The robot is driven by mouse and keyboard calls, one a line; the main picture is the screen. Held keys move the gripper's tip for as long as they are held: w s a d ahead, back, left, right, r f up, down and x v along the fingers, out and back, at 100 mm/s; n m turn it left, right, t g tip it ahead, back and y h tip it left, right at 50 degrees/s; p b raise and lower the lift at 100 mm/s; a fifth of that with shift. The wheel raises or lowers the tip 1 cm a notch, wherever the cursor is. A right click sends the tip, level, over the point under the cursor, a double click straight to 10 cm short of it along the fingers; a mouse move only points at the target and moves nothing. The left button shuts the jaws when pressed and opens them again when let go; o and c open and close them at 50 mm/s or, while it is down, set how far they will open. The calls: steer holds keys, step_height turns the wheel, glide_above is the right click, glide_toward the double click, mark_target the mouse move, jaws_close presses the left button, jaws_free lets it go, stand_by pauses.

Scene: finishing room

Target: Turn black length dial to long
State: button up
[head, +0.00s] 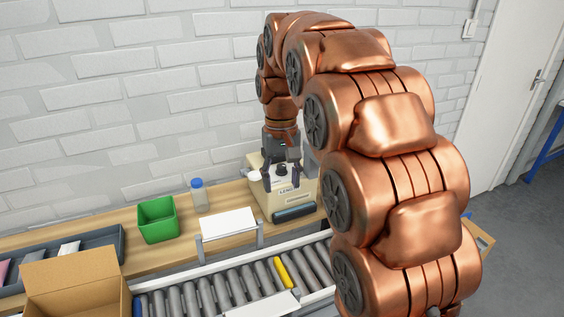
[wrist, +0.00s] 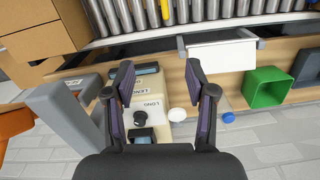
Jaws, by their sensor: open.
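The black length dial (head: 281,170) sits on the top of a cream machine (head: 262,203) at the back of the bench. In the wrist view the dial (wrist: 140,118) stands beside a white label reading LONG. Which way the dial points is too small to tell. My gripper (head: 281,180) is open and empty, pointing down over the machine. In the wrist view my gripper's fingers (wrist: 158,68) are spread wide, with the dial between them in the picture, nearer the left finger. I cannot tell how high they are above it.
A capped bottle (head: 199,195), a green bin (head: 158,219) and a white panel on a stand (head: 228,223) are to the left. A roller conveyor (head: 215,291) runs in front, with a cardboard box (head: 75,285) at left.

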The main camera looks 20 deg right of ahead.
steer(key=w+d, duration=0.4)
steer(key=w, duration=0.7)
steer(key=p, duration=0.1)
glide_toward(282, 165)
steer(key=shift+s+a+f+t, duration=0.15)
steer(key=shift+s+f+t, duration=0.05)
steer(key=shift+s, duration=0.25)
steer(key=shift+s+a+f+t, duration=0.15)
steer(key=shift+s+f+t, duration=0.1)
steer(key=shift+s, duration=0.2)
steer(key=shift+w+d+f, duration=0.2)
steer(key=shift+w+d, duration=0.05)
steer(key=shift+w, duration=0.2)
step_height(282, 165, down, 3)
steer(key=shift+r+b, duration=0.1)
steer(key=shift+b, duration=1.15)
steer(key=shift+a+f+p, duration=0.1)
steer(key=shift+f+p, duration=0.2)
steer(key=shift+f, duration=2.25)
steer(key=shift+m, duration=0.3)
jaws_close()
